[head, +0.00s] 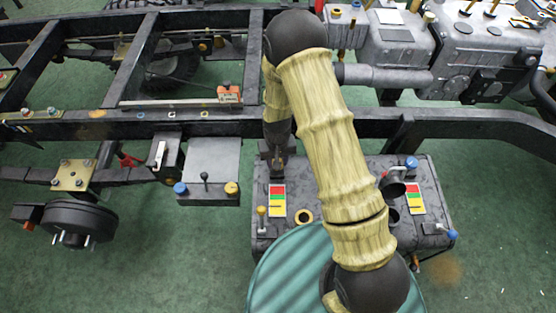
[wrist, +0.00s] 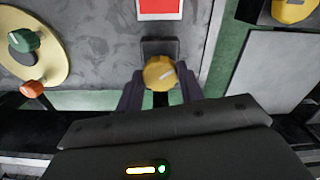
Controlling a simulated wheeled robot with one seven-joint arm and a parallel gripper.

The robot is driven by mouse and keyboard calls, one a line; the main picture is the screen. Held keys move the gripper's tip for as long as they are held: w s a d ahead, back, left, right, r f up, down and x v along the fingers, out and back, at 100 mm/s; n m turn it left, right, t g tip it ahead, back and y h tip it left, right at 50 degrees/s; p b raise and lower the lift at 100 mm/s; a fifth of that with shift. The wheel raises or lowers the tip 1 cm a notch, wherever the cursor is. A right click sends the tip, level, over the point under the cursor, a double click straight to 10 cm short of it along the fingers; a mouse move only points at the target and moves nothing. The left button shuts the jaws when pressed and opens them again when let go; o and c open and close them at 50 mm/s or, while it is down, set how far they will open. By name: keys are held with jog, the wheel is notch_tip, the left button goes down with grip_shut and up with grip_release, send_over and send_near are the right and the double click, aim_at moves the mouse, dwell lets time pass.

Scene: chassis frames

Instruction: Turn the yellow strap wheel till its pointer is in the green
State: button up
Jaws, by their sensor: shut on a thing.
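The yellow strap wheel (wrist: 159,73) is a small round knob with a pale pointer line on its face. In the wrist view it sits between the two dark fingers of my gripper (wrist: 160,88), which are shut on it. A card with a red field (wrist: 160,9) lies just beyond the wheel; its other colours are out of that view. In the head view my gripper (head: 277,164) is at the tank's back edge, beside a red, yellow and green card (head: 277,200). The wheel itself is hidden there. I cannot tell which colour the pointer is at.
The dark grey tank (head: 330,236) carries a second colour card (head: 414,198) and a filler neck. A box with blue and yellow caps (head: 210,168) stands to the left. The black frame rail (head: 190,124) runs behind. Green and orange knobs (wrist: 25,40) show left in the wrist view.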

dwell(0.4)
jog(key=o, duration=1)
jog(key=shift+r, duration=0.15)
notch_tip(320, 180, up, 17)
jog(key=shift+p, duration=0.35)
